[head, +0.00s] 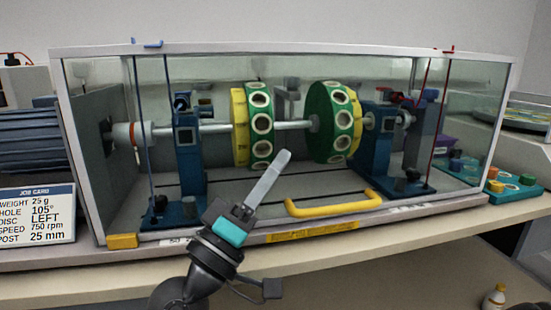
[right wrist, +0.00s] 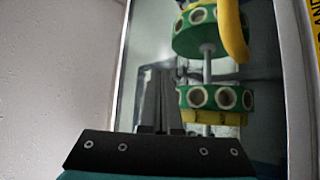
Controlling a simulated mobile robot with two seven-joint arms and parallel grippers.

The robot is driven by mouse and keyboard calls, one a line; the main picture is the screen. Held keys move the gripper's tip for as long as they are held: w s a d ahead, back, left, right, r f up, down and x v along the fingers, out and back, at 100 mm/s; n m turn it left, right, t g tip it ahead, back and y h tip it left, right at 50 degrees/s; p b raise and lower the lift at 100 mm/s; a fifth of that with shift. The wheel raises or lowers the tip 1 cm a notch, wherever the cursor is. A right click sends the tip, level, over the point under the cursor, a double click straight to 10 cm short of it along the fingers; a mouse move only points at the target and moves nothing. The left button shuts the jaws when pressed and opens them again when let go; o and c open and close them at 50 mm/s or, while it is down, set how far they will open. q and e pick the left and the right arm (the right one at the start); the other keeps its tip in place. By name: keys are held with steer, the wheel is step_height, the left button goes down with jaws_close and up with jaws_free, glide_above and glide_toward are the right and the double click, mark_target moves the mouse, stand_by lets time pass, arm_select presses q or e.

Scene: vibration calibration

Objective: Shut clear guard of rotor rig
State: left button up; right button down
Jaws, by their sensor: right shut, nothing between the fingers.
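The clear guard (head: 285,52) is a see-through box cover with a pale frame over the rotor rig. Its yellow handle (head: 333,207) is low at the front, close above the base's front edge. The guard looks down; I cannot tell whether a small gap is left. Inside, two green and yellow discs (head: 333,120) sit on a shaft. My right gripper (head: 284,156) is shut and empty, in front of the guard, left of the handle, fingers tilted up right. In the right wrist view its fingers (right wrist: 160,75) are together, and the yellow handle (right wrist: 235,30) is apart from them.
A job card (head: 36,215) stands at the left beside a dark ribbed motor (head: 40,135). A tray with coloured knobs (head: 512,188) is at the right. A small bottle (head: 494,297) is at the lower right. The strip of bench in front of the rig is clear.

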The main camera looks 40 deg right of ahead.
arm_select(q)
steer(key=shift+r, duration=0.1)
arm_select(e)
steer(key=shift+f, duration=2.05)
arm_select(q)
steer(key=shift+s, duration=0.1)
arm_select(e)
steer(key=shift+f, duration=0.15)
